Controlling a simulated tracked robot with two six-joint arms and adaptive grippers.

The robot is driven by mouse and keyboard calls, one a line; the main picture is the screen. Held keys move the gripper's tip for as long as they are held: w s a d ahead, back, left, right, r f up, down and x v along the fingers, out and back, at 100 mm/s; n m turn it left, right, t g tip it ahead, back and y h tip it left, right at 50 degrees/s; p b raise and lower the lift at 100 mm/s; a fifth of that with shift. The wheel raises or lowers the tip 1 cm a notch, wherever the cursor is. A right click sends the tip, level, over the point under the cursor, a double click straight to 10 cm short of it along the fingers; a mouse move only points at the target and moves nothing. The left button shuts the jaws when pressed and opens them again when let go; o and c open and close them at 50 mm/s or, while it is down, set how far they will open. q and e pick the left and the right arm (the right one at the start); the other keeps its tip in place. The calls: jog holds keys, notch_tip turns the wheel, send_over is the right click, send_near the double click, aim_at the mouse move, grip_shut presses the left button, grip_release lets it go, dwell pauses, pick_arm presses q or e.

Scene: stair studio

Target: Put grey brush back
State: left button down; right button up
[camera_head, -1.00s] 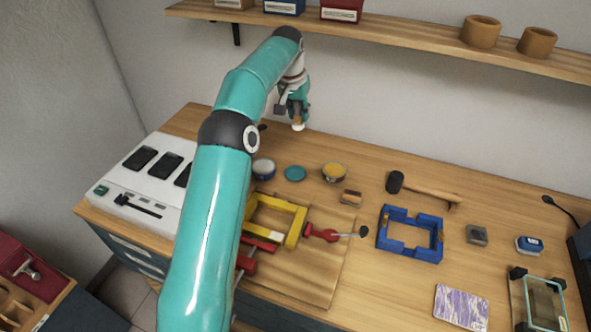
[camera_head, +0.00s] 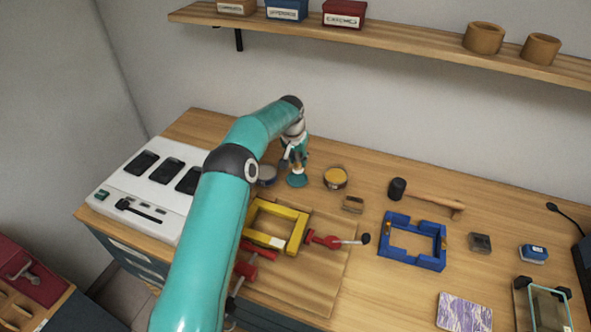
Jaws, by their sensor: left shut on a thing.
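My left gripper (camera_head: 296,157) reaches in from the left and points down over the back of the workbench. It is shut on a small, slim thing, taken as the grey brush (camera_head: 297,171), of which only a bit shows below the fingers. Its colour is hard to make out. Its lower end is over the round teal disc (camera_head: 297,181); I cannot tell whether it touches. My right gripper is not in view.
A blue-grey tin (camera_head: 267,175) and a yellow-topped tin (camera_head: 336,178) flank the disc. A shelf (camera_head: 400,46) runs above the back.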

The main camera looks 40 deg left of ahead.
aim_at(298, 165)
pick_arm(q)
notch_tip(298, 165, down, 4)
jog(key=shift+f+b, duration=0.1)
jog(key=shift+b, duration=0.75)
jog(key=shift+s+r, duration=0.1)
jog(key=shift+r, duration=0.1)
jog(key=shift+f, duration=0.1)
jog(key=c, duration=0.9)
grip_release()
jog(key=shift+r, duration=0.4)
jog(key=b+v, duration=0.2)
jog(key=v, duration=0.9)
jog(key=shift+r, duration=0.25)
